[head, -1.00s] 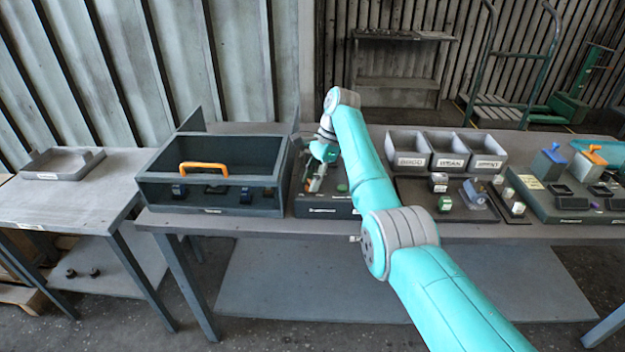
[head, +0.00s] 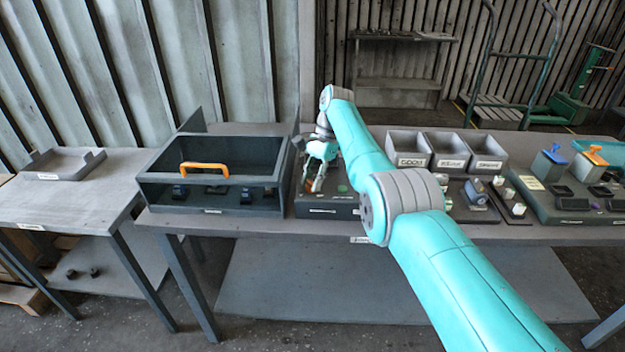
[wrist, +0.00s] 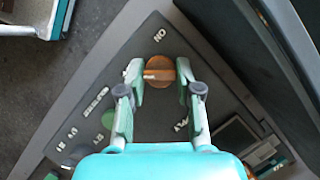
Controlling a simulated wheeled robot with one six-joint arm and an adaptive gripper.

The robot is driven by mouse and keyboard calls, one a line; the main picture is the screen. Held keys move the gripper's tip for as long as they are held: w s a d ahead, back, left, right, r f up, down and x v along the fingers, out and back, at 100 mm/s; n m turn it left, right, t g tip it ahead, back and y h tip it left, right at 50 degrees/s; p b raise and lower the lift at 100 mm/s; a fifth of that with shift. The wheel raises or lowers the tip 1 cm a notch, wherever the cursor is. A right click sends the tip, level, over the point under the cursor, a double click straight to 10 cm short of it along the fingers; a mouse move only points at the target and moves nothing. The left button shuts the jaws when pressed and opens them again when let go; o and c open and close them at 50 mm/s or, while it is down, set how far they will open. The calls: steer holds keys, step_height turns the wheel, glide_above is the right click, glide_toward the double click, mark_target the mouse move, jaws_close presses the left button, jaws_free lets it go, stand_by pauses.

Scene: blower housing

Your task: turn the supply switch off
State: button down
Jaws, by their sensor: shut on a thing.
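The supply switch (wrist: 158,75) is an orange-brown rotary knob on a dark panel (wrist: 165,45), seen in the wrist view. An "ON" label (wrist: 159,34) is printed above it; another label (wrist: 181,124) below is partly hidden by a finger. My gripper (wrist: 162,80) has one finger on each side of the knob and is shut on it. The knob's bar lies roughly crosswise between the fingertips. In the head view my gripper (head: 314,178) is down at the panel box (head: 330,206), and the knob is mostly hidden there.
A green button (wrist: 107,120) and blurred labels sit left of my gripper in the wrist view. A dark open box (head: 230,196) with an orange handle (head: 204,167) stands close on the left. Grey bins (head: 408,148) stand to the right.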

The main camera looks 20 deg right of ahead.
steer(key=c, duration=0.8)
jaws_free()
step_height(320, 180, up, 10)
steer(key=shift+f, duration=0.1)
